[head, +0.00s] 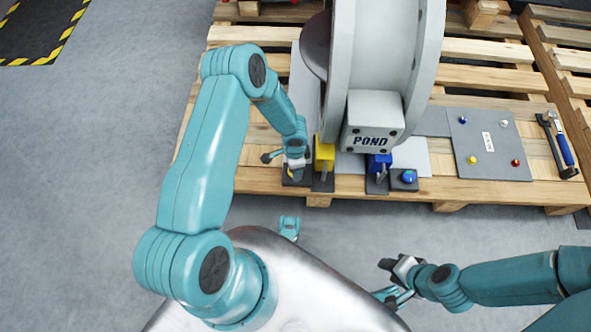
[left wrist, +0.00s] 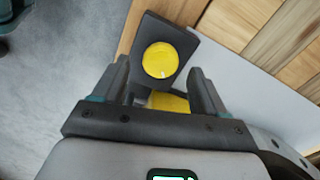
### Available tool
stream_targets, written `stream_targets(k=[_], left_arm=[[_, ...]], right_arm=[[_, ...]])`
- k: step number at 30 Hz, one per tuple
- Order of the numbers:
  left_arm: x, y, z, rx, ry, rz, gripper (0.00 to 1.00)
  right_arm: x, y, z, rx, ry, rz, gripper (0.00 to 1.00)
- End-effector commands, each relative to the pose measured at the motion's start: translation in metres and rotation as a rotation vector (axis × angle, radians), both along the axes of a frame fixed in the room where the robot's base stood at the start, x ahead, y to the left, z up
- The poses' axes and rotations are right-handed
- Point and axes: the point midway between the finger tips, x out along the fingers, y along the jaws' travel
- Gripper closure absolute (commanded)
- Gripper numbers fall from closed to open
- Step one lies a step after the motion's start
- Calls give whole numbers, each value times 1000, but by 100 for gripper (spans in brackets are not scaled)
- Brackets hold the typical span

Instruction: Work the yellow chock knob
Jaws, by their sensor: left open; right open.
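The yellow chock knob (left wrist: 160,60) is a round yellow cap on a dark block (left wrist: 165,35), seen in the left wrist view between my left gripper's fingertips (left wrist: 159,68). The fingers are open on either side of it; I cannot tell whether they touch it. Part of a yellow chock (left wrist: 170,103) shows closer to the palm. In the head view my left gripper (head: 291,163) is over the knob's spot, left of the yellow chock (head: 325,153), and mostly covers the knob. My right gripper (head: 393,268) is open and empty, in front of the pallet.
A large grey wheel-like body (head: 375,50) with a box marked POND (head: 372,120) stands on the wooden pallet (head: 260,180). A blue chock (head: 379,161) and blue knob (head: 409,176) are to the right. A grey panel (head: 490,160) and a hammer (head: 562,145) lie farther right.

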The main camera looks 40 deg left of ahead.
Motion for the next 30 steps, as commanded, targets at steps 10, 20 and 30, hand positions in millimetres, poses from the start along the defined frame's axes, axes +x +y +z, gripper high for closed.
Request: stream_targets(k=[10,20,30], left_arm=[[3,-2,-22,0,-1,-2,28],[3,-2,-21,0,-1,-2,83],[2,-2,-22,1,-1,-37,84]], right_arm=[[2,-2,-8,-2,-2,-7,57],[2,-2,-7,-2,-3,-6,57],[2,-2,-9,-2,-3,-6,57]])
